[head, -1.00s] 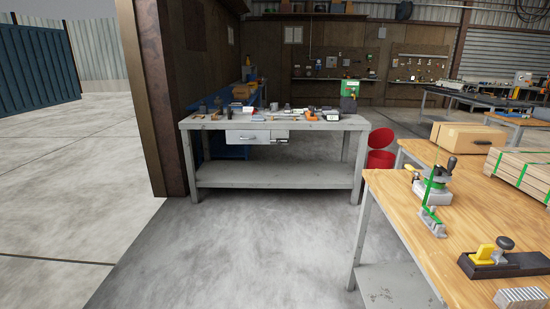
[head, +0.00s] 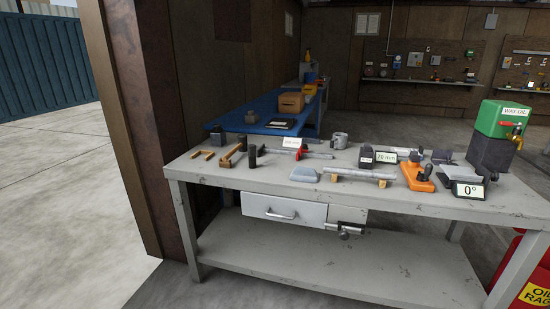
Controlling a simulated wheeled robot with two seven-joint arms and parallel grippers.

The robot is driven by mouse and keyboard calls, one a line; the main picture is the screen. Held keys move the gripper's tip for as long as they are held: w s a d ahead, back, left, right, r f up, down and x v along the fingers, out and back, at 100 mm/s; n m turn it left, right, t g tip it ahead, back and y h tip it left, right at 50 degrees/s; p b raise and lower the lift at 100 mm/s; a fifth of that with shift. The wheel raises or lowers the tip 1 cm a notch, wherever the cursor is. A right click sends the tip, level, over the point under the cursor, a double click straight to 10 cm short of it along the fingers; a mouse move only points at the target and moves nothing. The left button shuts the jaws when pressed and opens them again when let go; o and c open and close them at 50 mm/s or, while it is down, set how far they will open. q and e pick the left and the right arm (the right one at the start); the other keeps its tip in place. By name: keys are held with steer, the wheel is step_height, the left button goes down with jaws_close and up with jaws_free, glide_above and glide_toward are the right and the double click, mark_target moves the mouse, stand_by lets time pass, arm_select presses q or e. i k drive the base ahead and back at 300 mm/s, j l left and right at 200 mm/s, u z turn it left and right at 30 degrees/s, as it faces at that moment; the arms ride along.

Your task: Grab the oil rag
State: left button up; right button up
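No rag can be made out for certain in the head view. A red can (head: 532,272) with a yellow label reading "OIL RAG..." stands at the lower right, cut off by the picture edge, beside the right end of a grey steel workbench (head: 400,275). Its inside is hidden. A small pale blue-grey lump (head: 305,175) lies near the bench's front edge; I cannot tell what it is. Neither of my grippers is in view.
The bench holds several tools, a grey mug (head: 339,140), an orange-based tool (head: 417,176) and a green "WAY OIL" container (head: 501,118). A drawer (head: 284,209) hangs under its top. A blue table (head: 262,120) stands behind. A post (head: 145,130) borders the left.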

mark_target(306, 174)
steer(key=i+j, duration=0.15)
steer(key=i, duration=0.35)
steer(key=i+j+z, duration=0.15)
steer(key=i, duration=0.4)
steer(key=i+j, duration=0.2)
steer(key=i, duration=0.3)
steer(key=i+j+z, duration=0.1)
steer(key=i, duration=0.4)
